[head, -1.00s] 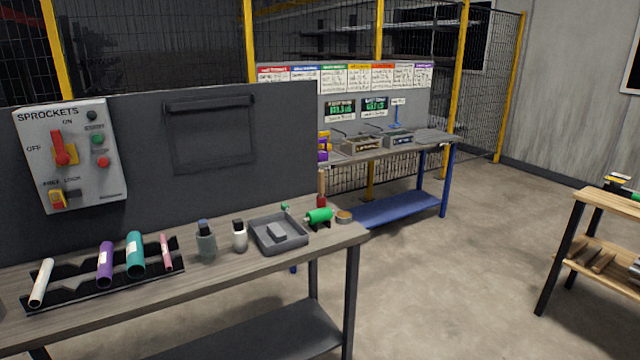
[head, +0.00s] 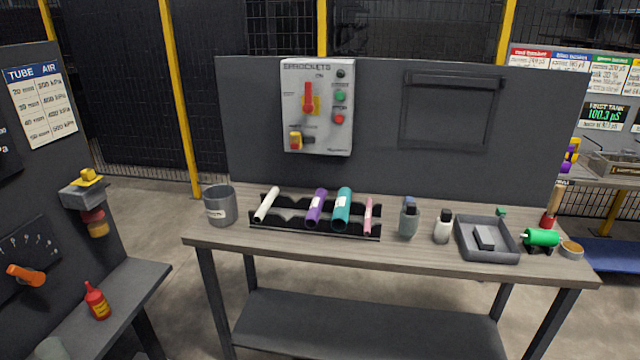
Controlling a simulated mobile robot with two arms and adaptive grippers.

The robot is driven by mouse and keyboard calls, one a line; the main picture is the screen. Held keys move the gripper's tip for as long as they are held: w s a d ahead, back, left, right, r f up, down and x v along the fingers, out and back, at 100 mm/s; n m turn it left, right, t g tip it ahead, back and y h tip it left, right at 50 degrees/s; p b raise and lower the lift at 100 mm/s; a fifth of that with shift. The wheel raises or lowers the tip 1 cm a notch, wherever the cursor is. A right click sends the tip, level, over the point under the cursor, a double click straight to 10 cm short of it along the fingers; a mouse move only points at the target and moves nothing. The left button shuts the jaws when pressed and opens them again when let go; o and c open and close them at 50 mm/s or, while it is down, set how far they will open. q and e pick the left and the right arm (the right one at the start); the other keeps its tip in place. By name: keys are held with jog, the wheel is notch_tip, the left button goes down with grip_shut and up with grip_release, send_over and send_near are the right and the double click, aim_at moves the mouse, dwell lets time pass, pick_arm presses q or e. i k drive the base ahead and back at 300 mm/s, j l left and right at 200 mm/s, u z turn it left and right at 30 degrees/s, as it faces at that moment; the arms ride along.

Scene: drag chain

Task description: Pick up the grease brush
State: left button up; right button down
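A slim upright item with a wooden handle and a red lower part (head: 551,207) stands at the right end of the workbench (head: 420,255). It looks like the grease brush, but its bristles are not visible. It is behind the green cylinder (head: 541,237) and close to a small round tin (head: 571,249). Neither of my grippers is in view.
A grey tray (head: 487,239), two bottles (head: 409,219) (head: 443,227), a black rack (head: 314,229) of coloured tubes and a grey bin (head: 220,206) stand on the bench. A sprockets control box (head: 317,106) hangs behind. Another station with a red bottle (head: 97,301) is at left.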

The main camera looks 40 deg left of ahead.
aim_at(556, 198)
jog(key=u, duration=4.2)
jog(key=z, duration=4.2)
jog(key=i+l+u, duration=0.1)
jog(key=u, duration=0.75)
jog(key=i+l+u, duration=0.2)
jog(key=l+u, duration=0.2)
jog(key=l, duration=0.3)
jog(key=i+l+u, duration=0.1)
jog(key=l+u, duration=0.3)
jog(key=l, duration=0.3)
jog(key=l+u, duration=0.35)
jog(key=l, duration=0.4)
